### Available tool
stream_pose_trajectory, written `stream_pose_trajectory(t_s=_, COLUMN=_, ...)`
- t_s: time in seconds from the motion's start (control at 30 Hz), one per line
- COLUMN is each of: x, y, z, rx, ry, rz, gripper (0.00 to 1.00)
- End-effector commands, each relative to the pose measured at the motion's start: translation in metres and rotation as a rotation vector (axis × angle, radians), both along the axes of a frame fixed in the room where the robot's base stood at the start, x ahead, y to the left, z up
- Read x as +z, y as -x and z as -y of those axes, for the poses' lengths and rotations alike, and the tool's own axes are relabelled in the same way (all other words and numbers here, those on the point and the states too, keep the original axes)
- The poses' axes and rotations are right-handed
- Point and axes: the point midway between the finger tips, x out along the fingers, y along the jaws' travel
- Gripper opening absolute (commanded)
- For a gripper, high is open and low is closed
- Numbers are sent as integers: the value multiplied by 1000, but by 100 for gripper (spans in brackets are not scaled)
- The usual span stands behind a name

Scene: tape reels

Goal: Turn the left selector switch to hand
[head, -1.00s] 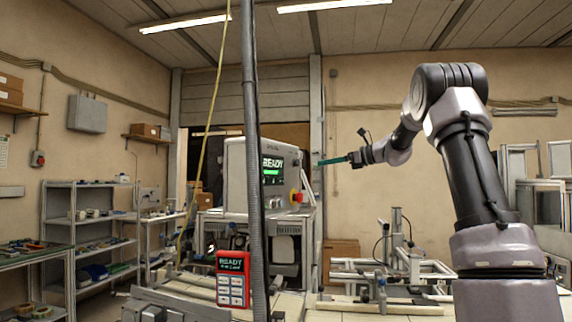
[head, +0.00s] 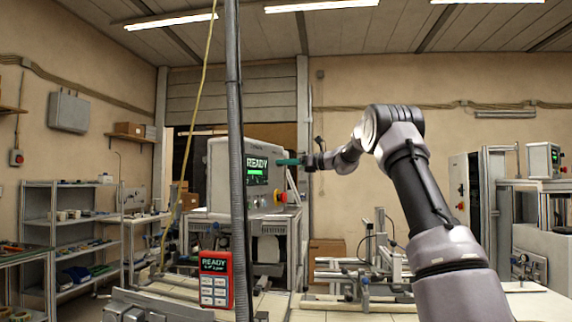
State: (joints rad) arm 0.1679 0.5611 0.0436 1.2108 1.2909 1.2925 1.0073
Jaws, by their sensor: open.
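A grey machine cabinet (head: 226,165) stands left of centre, with a lit READY screen (head: 257,170). A red and yellow knob (head: 280,197) sits on its right side. I cannot make out the left selector switch or its position. My gripper (head: 287,162), with green fingers, is open at the end of my arm. In the picture it is just right of the READY screen and above the red knob. Its fingers are too small to see whether they touch anything.
A red READY keypad (head: 214,279) is in the foreground. A bench fixture (head: 370,262) stands right of centre. At the right is another cabinet (head: 470,195) and a small screen unit (head: 543,160).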

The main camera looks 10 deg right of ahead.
Motion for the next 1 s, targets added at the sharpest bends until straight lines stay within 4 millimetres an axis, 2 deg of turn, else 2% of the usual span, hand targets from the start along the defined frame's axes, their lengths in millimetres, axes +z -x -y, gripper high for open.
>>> stream_pose_trajectory(t_s=0.3, x=0, y=-2, z=-2, rx=-1, ry=1, rz=1, gripper=68)
stream_pose_trajectory(t_s=0.47, x=0, y=-2, z=-2, rx=-1, ry=1, rz=1, gripper=7)
stream_pose_trajectory(t_s=0.5, x=0, y=-2, z=-2, rx=-1, ry=1, rz=1, gripper=0)
stream_pose_trajectory(t_s=0.77, x=0, y=-2, z=-2, rx=-1, ry=11, rz=16, gripper=0)
stream_pose_trajectory(t_s=1.0, x=0, y=-1, z=-2, rx=0, ry=69, rz=98, gripper=0)
